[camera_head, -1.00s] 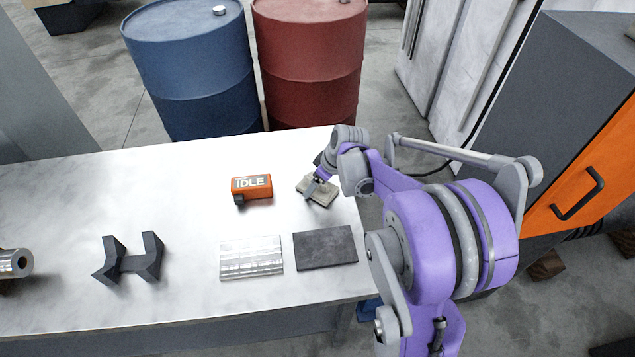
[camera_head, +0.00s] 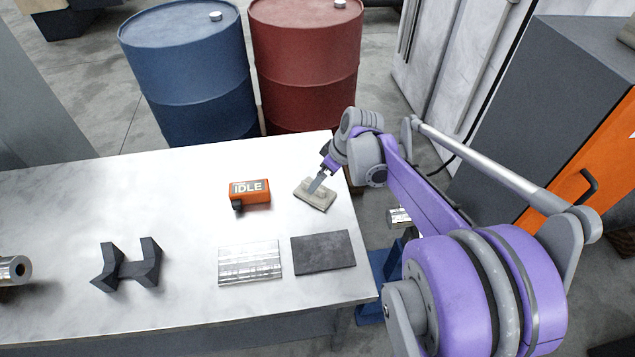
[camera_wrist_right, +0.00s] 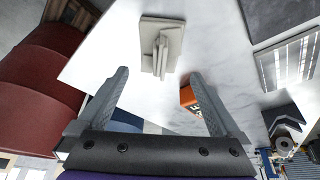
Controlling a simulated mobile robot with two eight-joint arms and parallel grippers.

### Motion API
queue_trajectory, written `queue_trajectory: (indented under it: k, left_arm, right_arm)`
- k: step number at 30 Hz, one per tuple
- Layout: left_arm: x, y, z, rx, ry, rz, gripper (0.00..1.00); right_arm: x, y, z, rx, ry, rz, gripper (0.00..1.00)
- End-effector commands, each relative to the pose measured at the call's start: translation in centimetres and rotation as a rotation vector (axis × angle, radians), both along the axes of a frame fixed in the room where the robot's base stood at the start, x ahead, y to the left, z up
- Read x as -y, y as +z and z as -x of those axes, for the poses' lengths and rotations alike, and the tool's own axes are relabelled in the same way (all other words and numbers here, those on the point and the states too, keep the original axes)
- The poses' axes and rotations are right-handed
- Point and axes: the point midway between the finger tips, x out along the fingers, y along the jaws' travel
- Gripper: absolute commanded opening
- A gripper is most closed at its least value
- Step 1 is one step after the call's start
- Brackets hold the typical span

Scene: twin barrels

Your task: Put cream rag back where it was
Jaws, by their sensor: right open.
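The cream rag (camera_head: 316,198) lies on the white table near its far right corner, a flat cloth with a raised fold in the middle. It also shows in the right wrist view (camera_wrist_right: 150,32), beyond the fingertips. My right gripper (camera_head: 319,180) is just above and beside the rag in the head view. In the right wrist view my right gripper (camera_wrist_right: 159,74) is open, with its two fingers spread and nothing held between them. My left gripper is in neither view.
An orange box marked IDLE (camera_head: 249,193) stands left of the rag. In front lie a dark plate (camera_head: 323,252) and a silvery ribbed plate (camera_head: 249,263). A dark V-shaped block (camera_head: 127,264) is further left. Blue (camera_head: 190,70) and red barrels (camera_head: 306,70) stand behind the table.

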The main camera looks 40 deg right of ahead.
Motion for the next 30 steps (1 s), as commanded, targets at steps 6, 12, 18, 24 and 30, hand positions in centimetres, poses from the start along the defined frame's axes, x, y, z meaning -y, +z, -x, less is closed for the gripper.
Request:
queue_trajectory:
  k: [6,12,18,24,30]
  left_arm:
    - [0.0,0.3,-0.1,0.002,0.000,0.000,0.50]
    - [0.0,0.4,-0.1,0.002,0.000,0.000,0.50]
    - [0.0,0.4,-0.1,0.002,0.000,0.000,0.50]
    - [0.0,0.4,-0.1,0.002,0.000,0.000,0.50]
    - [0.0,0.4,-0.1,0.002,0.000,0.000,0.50]
  right_arm:
    - [0.4,3.2,1.3,-0.001,-0.001,0.000,1.00]
    - [-1.6,3.9,2.3,-0.008,-0.014,0.002,1.00]
    - [-10.3,2.4,6.7,-0.017,-0.107,0.016,1.00]
    - [-16.8,-0.4,12.5,0.029,-0.212,0.013,1.00]
    - [-19.1,-2.2,15.3,0.072,-0.268,-0.008,1.00]
